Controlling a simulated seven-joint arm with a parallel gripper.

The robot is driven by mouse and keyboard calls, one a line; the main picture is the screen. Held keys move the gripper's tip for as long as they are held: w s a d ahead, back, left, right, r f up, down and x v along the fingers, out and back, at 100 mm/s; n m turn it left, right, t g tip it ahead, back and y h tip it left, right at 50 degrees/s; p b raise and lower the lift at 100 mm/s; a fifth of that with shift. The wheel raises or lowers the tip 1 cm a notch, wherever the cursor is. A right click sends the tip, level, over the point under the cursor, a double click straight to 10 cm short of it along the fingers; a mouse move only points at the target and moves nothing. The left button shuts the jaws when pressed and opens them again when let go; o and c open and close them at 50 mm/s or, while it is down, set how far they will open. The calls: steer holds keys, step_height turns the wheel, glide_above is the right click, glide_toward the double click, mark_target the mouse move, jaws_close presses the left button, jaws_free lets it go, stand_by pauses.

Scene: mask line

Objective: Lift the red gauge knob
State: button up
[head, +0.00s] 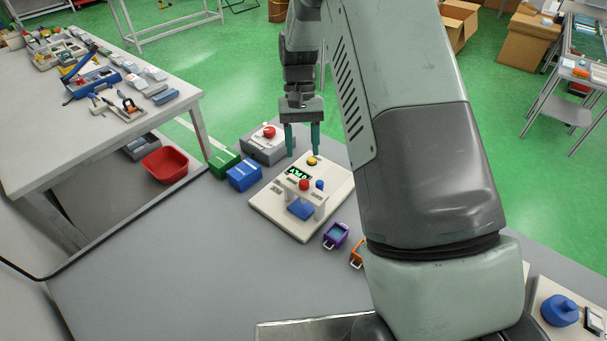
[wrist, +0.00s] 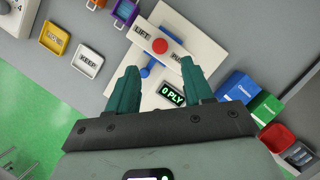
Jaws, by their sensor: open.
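The red gauge knob (head: 304,184) sits on a white crossbar of the gauge, on a pale base plate (head: 262,203). In the wrist view the red knob (wrist: 160,46) lies between the words LIFT and PU…, beyond my fingertips. A small green display (wrist: 172,94) reads 0 PLY. A blue pad (head: 300,209) lies in front of the bar. My gripper (head: 302,154) is open and empty, pointing down above the back of the gauge, behind the knob and apart from it. Both fingers (wrist: 160,66) also show in the wrist view.
A grey box with a red button (head: 269,132) stands behind the gauge. Blue (head: 244,175) and green (head: 222,163) boxes stand at its left. Purple (head: 335,236) and orange (head: 356,254) bins are at front right. Yellow (wrist: 54,38) and white (wrist: 89,62) trays lie nearby. Bench is clear at front left.

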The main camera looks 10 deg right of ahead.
mark_target(304, 181)
steer(key=x, duration=0.8)
steer(key=shift+s+f, duration=0.1)
jaws_close()
